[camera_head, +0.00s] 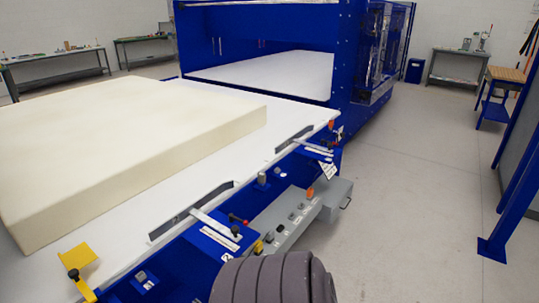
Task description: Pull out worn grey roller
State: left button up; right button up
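No grey roller can be made out for certain on the machine. A dark grey ribbed, rounded shape (275,280) fills the bottom edge, right of centre; I cannot tell whether it is the roller or part of my own body. The blue machine (262,40) has a white bed (180,218) in front of its opening. Along the bed's near right edge are two dark slots with metal bars and small levers; one lever (210,222) lies near the middle, the other (308,145) farther back. Neither of my grippers is in view.
A large cream foam block (120,140) lies on the bed. A grey control box (300,215) juts from the machine's side. A yellow bracket (77,258) is at front left. Workbenches (455,68) stand along the back. The floor on the right (400,200) is clear, up to a blue frame (510,200).

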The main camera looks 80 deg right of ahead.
aim_at(261, 176)
jog(key=z, duration=2.65)
jog(key=u, duration=0.3)
